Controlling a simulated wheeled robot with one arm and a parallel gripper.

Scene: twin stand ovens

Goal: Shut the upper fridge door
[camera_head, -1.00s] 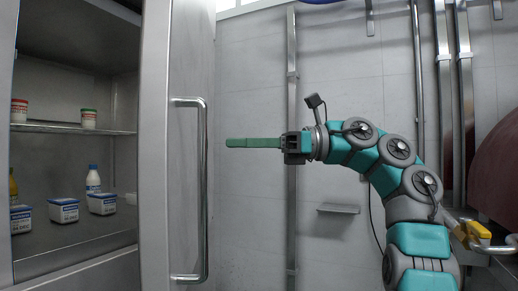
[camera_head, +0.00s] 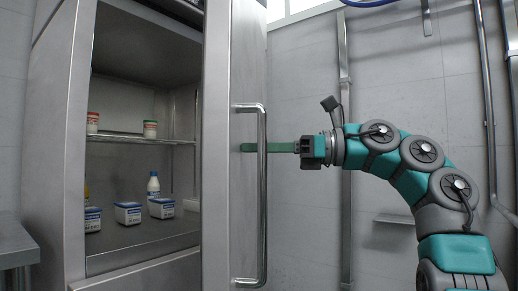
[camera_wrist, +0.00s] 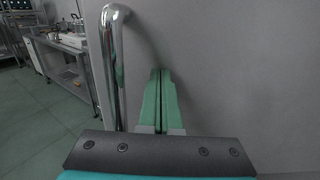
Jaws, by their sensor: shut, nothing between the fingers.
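The upper fridge door (camera_head: 234,60) stands open, swung out toward me, with its outer face to the right. Its long vertical bar handle (camera_head: 262,200) shows in the head view, and also at the left in the wrist view (camera_wrist: 113,75). My gripper (camera_head: 243,147) is shut and empty. Its green fingers pass behind the handle bar in the head view, and their tips are at or close to the door's outer face. I cannot tell whether they touch it. In the wrist view the shut fingers (camera_wrist: 160,100) point at the grey door face, just right of the handle.
The open fridge compartment (camera_head: 140,65) holds jars, a white-and-blue bottle (camera_head: 153,185) and several tubs (camera_head: 128,212) on its shelves. A wall with a vertical pipe (camera_head: 345,120) stands behind my arm. A steel table edge (camera_head: 15,240) is at the left.

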